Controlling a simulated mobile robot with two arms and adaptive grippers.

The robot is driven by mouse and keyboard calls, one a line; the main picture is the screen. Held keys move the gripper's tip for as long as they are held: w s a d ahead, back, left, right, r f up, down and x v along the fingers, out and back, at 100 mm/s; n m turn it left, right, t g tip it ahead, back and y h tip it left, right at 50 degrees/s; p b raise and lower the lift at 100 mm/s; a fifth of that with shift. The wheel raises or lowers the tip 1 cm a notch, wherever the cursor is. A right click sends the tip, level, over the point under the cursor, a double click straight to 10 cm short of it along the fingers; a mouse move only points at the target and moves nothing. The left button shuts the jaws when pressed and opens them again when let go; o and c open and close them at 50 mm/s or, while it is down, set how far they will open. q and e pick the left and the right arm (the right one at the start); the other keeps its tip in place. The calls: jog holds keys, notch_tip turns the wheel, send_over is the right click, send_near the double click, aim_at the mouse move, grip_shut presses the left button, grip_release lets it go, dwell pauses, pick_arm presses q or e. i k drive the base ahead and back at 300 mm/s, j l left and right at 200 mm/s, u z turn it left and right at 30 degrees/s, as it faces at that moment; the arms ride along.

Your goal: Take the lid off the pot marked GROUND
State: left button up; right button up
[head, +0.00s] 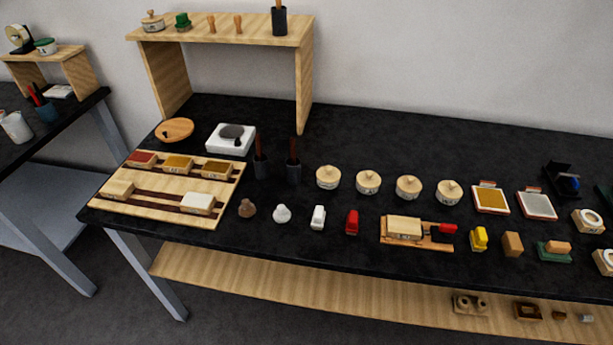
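Several round, light wooden pots stand in a row on the black table in the head view. From left to right they are a first pot (328,180), a second pot (367,186), a third pot (408,190) and a fourth pot (448,196). Each wears a pale lid with a small knob on top. Small dark marks show on their fronts, but they are too small to read, so I cannot tell which is marked GROUND. Another lidded pot (152,25) stands on the raised shelf. Neither of my grippers is in view.
Two dark holders (261,168) (293,170) with upright tools stand left of the pots. Small blocks, a red stamp (351,222) and a wooden stand (419,240) lie in front. Framed trays (490,198) are to the right. The table behind the pots is clear.

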aim_at(328, 174)
jog(key=i+j, duration=0.15)
jog(key=j, duration=0.15)
jog(key=i+j, duration=0.15)
jog(key=j, duration=0.2)
jog(key=i+j, duration=0.15)
jog(key=j, duration=0.15)
jog(key=i+j+z, duration=0.1)
jog(key=j, duration=0.2)
jog(key=i, duration=0.05)
